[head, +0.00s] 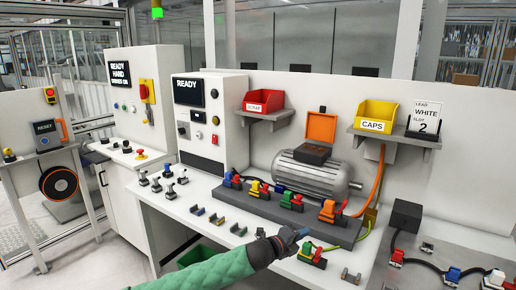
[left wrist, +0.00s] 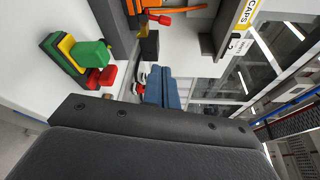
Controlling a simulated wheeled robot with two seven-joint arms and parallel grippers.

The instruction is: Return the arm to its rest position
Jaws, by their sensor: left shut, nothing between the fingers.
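My left arm, in a green sleeve (head: 205,270), reaches in from the bottom of the head view over the front of the white bench. Its left gripper (head: 302,233) is shut and empty, with blue fingers just in front of the grey connector block. In the left wrist view the blue fingertips (left wrist: 163,88) lie together with nothing between them. A green, red and yellow connector (head: 313,253) stands on the bench close below the gripper. It also shows beside the fingers in the left wrist view (left wrist: 88,53). My right gripper is in neither view.
A motor (head: 310,172) sits behind the grey block (head: 262,203) with its coloured connectors. A red scrap bin (head: 263,102) and a yellow caps bin (head: 376,113) stand on wall shelves. Small parts lie along the bench front. A black box (head: 406,215) stands at right.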

